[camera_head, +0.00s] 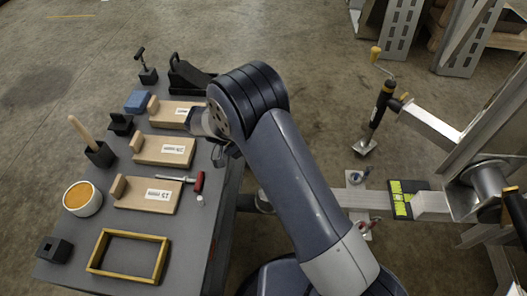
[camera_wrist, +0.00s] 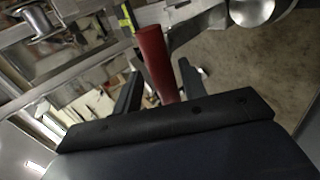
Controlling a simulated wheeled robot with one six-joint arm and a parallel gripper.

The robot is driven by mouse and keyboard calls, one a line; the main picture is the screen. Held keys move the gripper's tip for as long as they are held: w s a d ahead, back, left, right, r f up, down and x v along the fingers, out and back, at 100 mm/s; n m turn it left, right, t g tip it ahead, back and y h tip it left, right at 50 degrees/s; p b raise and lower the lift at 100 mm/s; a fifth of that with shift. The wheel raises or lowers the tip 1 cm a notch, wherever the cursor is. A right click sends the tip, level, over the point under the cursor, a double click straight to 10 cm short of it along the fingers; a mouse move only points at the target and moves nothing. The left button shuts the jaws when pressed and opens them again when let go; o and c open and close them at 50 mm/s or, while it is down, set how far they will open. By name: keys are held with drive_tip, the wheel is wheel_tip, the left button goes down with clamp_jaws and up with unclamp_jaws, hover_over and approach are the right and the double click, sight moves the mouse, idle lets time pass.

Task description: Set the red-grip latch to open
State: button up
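The red grip (camera_wrist: 157,65) of the latch shows in the wrist view as a red cylinder, tilted slightly. My gripper (camera_wrist: 157,85) has one dark finger on each side of it, apart enough that the gripper looks open. Whether either finger touches the grip I cannot tell. The latch's pivot and base are not clear in this view. In the head view my arm hides the gripper, and only a small red part (camera_head: 373,223) shows beside the trailer beam, right of my arm.
A grey table (camera_head: 207,208) with wooden blocks and a red-handled tool lies left of my arm.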

drive_tip(key=shift+a, duration=0.1)
drive_tip(key=p+v, duration=0.1)
drive_tip(key=v, duration=0.9)
drive_tip(key=shift+a+r, duration=0.25)
drive_tip(key=x, duration=1.1)
drive_tip(key=shift+d+b, duration=0.25)
drive_tip(key=shift+b, duration=0.2)
drive_tip(key=shift+d, duration=0.1)
